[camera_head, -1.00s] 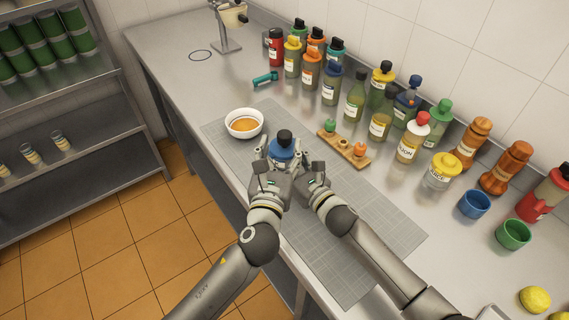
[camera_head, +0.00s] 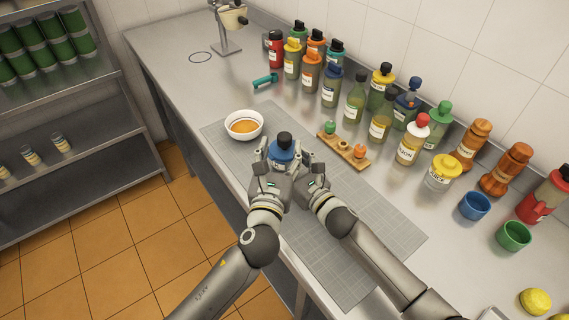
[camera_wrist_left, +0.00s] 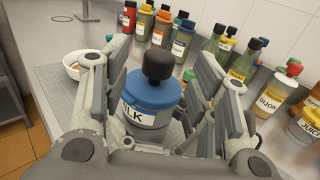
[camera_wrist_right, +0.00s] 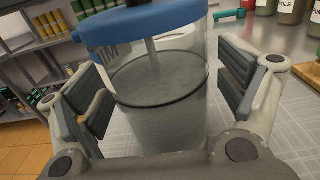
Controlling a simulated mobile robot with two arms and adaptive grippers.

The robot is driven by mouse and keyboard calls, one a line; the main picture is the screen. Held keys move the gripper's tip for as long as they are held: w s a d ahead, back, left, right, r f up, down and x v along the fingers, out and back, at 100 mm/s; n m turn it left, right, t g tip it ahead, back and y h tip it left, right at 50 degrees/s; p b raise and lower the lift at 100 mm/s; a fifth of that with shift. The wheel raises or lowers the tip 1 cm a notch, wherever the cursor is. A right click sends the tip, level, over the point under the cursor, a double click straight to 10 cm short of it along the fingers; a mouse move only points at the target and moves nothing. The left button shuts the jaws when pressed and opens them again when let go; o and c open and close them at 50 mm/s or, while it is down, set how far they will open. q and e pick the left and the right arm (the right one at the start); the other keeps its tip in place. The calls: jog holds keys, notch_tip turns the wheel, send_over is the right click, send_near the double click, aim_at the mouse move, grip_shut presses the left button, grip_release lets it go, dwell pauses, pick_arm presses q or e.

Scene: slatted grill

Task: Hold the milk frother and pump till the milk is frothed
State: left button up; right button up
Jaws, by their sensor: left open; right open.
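The milk frother (camera_head: 283,150) stands upright on the grey grid mat in the head view, with a blue lid and a black pump knob. In the left wrist view the frother (camera_wrist_left: 150,98) shows part of its milk label. My left gripper (camera_head: 272,164) is open, with a finger on either side of the frother around the lid. In the right wrist view the clear jar and rod of the frother (camera_wrist_right: 160,100) stand between the fingers of my right gripper (camera_wrist_right: 158,75), which is open lower around the jar. I cannot tell whether any finger touches it.
A white bowl (camera_head: 260,117) of orange liquid sits behind left of the frother. A wooden board (camera_head: 335,145) with small items lies to the right. Several sauce bottles (camera_head: 383,120) line the wall.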

jog(key=v, duration=1.2)
